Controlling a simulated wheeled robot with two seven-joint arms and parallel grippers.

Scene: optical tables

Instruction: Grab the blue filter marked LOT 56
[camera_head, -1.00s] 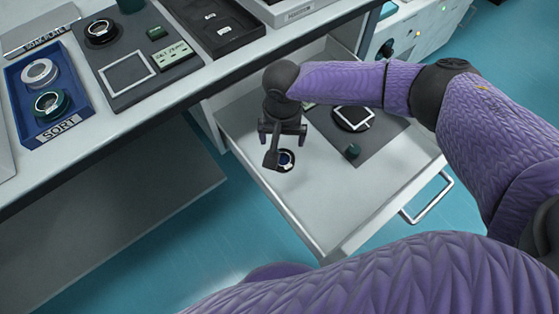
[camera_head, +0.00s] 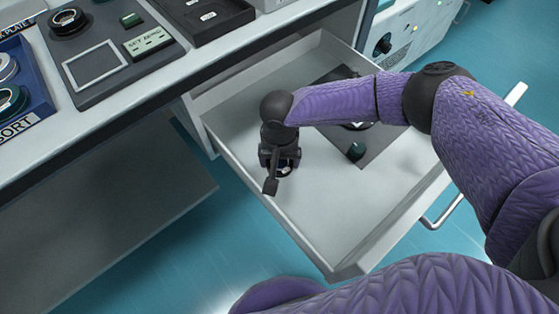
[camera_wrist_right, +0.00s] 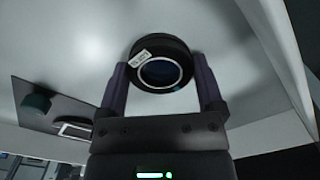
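A round filter with a thick black rim and a dark blue centre (camera_wrist_right: 160,72) lies in the open drawer. A small white label is on its rim, but its print is too small to read surely. In the head view the filter (camera_head: 286,169) is mostly hidden under my right gripper (camera_head: 279,175). In the right wrist view my right gripper (camera_wrist_right: 160,84) has one finger on each side of the filter. The fingers are spread about as wide as the rim, and I cannot tell whether both touch it. My left gripper is not in view.
The open drawer (camera_head: 335,225) has raised walls around the filter. A dark mat (camera_head: 385,142) in it holds a green knob-like piece (camera_head: 356,151) and a partly hidden device. The counter (camera_head: 140,96) above bears a blue tray (camera_head: 38,98), a panel and a black tray.

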